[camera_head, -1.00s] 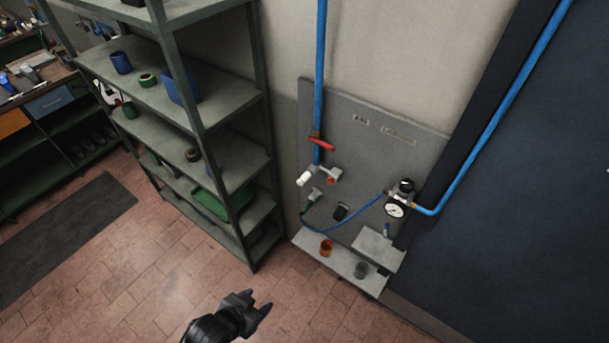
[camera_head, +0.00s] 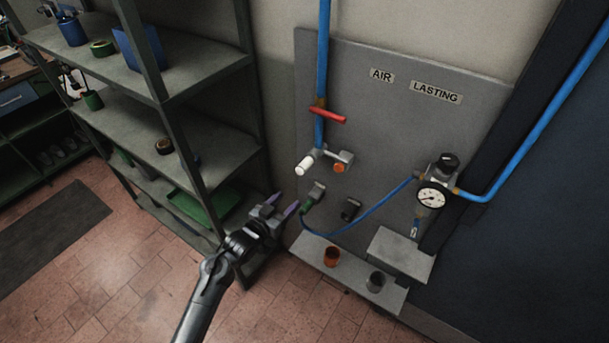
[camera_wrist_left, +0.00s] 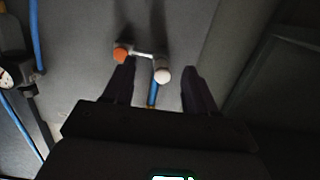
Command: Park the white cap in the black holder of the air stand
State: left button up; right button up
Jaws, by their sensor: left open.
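The white cap (camera_head: 305,165) sits on the left end of the small metal valve fitting below the blue pipe on the grey air stand panel (camera_head: 400,130). It also shows in the left wrist view (camera_wrist_left: 162,76), between the fingers but beyond them. The black holder (camera_head: 350,210) is on the panel, lower and to the right of the cap, and looks empty. My left gripper (camera_head: 282,205) is open and empty, below and left of the cap, apart from it. My right gripper is not in view.
An orange cap (camera_head: 339,168) is on the fitting's other end. A green connector (camera_head: 308,205) on a blue hose sits left of the black holder. A shelf rack (camera_head: 160,90) stands close left.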

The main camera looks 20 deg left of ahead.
aim_at(305, 165)
pick_arm(q)
jog(key=shift+t, duration=0.8)
jog(key=w+r+b, duration=0.1)
jog(key=w+b, duration=0.1)
jog(key=w+r+b, duration=0.1)
jog(key=w+r, duration=0.1)
jog(key=shift+w+a+r+b, duration=0.15)
jog(key=shift+w+r+b, duration=0.15)
jog(key=shift+b, duration=0.05)
jog(key=shift+r, duration=0.2)
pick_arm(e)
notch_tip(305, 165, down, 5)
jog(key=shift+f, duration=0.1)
pick_arm(q)
jog(key=shift+w, duration=0.15)
jog(key=shift+b+x, duration=0.85)
jog(key=shift+b, duration=0.1)
jog(key=b+x, duration=0.3)
jog(key=x, duration=0.2)
jog(key=shift+b, duration=0.35)
jog(key=shift+b+x, duration=0.55)
jog(key=shift+x, duration=0.55)
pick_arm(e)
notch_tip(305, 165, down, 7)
pick_arm(q)
jog(key=shift+p, duration=0.6)
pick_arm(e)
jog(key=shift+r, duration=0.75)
pick_arm(q)
jog(key=shift+c, duration=0.3)
